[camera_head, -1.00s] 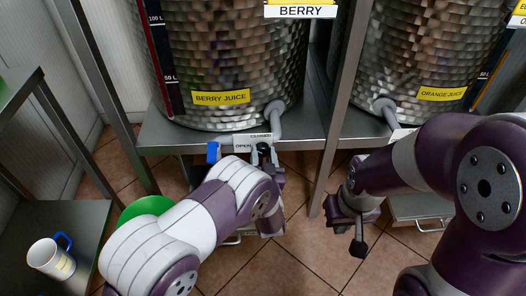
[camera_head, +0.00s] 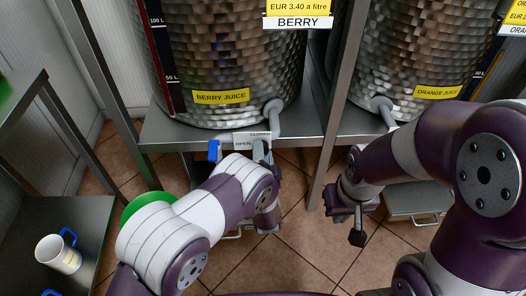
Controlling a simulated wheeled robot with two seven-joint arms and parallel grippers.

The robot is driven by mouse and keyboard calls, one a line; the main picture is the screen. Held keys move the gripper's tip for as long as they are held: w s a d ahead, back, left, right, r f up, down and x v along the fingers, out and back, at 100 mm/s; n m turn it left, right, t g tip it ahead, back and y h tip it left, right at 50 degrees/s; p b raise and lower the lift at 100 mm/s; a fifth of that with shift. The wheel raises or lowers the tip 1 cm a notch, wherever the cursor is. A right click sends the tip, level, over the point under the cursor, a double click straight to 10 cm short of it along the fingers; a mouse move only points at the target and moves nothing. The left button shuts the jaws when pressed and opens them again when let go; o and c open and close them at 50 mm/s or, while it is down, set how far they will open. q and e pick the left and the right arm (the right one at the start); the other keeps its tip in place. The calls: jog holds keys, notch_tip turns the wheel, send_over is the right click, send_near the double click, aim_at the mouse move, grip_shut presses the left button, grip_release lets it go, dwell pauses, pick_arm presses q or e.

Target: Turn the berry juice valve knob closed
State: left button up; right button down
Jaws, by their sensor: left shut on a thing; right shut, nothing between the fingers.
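The berry juice tank (camera_head: 222,60) is a hammered metal drum with a yellow "BERRY JUICE" label and a bent grey outlet pipe (camera_head: 273,116). Under the pipe, a small white plate (camera_head: 252,140) reads "OPEN" at left and "CLOSED" at upper right. My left gripper (camera_head: 262,152) is at the right end of this plate, below the pipe, shut on the valve knob. The gripper hides the knob, so its angle cannot be told. A blue piece (camera_head: 213,150) shows left of the plate. My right gripper (camera_head: 357,232) is shut and empty, below the shelf to the right.
The tanks stand on a metal shelf (camera_head: 165,133) with a grey upright post (camera_head: 335,110) between them. The orange juice tank (camera_head: 418,60) is at right. A white mug (camera_head: 58,254) with a blue handle is on a side table at lower left. A green round thing (camera_head: 147,203) is partly hidden by my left arm.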

pick_arm(q)
jog(key=shift+f+m, duration=0.1)
jog(key=shift+m, duration=0.4)
jog(key=o, duration=1.1)
jog(key=shift+c, duration=0.2)
jog(key=s+p, duration=0.3)
jog(key=s, duration=0.9)
jog(key=shift+s+f, duration=0.25)
jog(key=shift+s, duration=0.15)
